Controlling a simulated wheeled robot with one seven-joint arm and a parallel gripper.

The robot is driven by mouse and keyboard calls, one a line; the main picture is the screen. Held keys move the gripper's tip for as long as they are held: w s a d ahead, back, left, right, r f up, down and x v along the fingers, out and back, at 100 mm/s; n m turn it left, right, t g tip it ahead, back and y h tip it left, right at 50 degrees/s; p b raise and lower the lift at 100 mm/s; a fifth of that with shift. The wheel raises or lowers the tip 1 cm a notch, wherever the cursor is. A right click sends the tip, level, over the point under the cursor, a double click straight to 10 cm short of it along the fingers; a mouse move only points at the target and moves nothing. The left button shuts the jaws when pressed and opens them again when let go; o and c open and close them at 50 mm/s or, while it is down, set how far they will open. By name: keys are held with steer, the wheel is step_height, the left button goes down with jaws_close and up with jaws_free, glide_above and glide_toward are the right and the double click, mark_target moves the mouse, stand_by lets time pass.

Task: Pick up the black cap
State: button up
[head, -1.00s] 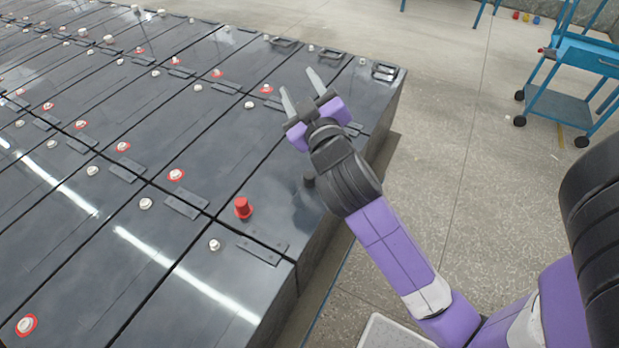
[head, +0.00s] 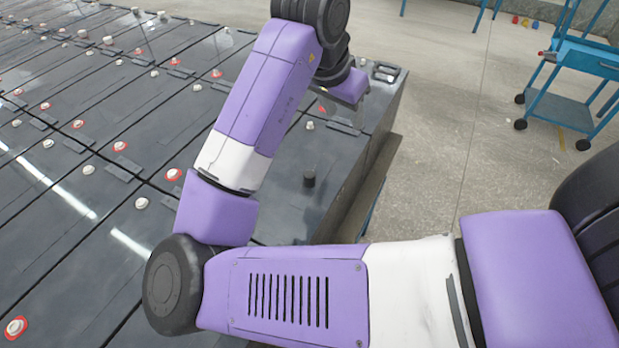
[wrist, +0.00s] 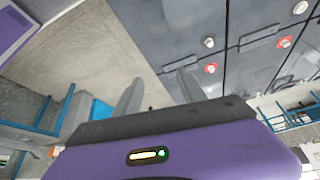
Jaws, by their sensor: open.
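The black cap (head: 309,179) stands upright on the dark battery top near its right edge in the head view. I cannot make it out in the wrist view. My gripper (wrist: 158,78) is open, with two grey fingers apart and nothing visible between them. In the head view my gripper (head: 356,112) is above the far right end of the batteries, beyond the black cap and a little to its right. My arm partly hides it there.
Rows of dark batteries (head: 60,240) carry several white terminals, some with red rings. A white terminal (head: 310,126) stands beyond the cap. A blue cart (head: 565,105) stands at the upper right. Grey floor (head: 440,130) is clear right of the batteries.

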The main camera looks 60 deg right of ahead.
mark_target(309, 175)
steer(key=a+y, duration=0.1)
steer(key=a, duration=0.2)
steer(key=w+a+y, duration=0.1)
steer(key=a+y, duration=0.1)
steer(key=a, duration=0.1)
steer(key=a+f+y, duration=0.1)
steer(key=a+y, duration=0.1)
steer(key=a, duration=0.1)
steer(key=shift+w+a+m+t, duration=0.2)
steer(key=shift+w+m+t, duration=0.1)
steer(key=shift+w+m, duration=0.1)
steer(key=shift+a, duration=0.3)
steer(key=shift+w+f, duration=0.1)
steer(key=shift+f, duration=3.7)
jaws_close()
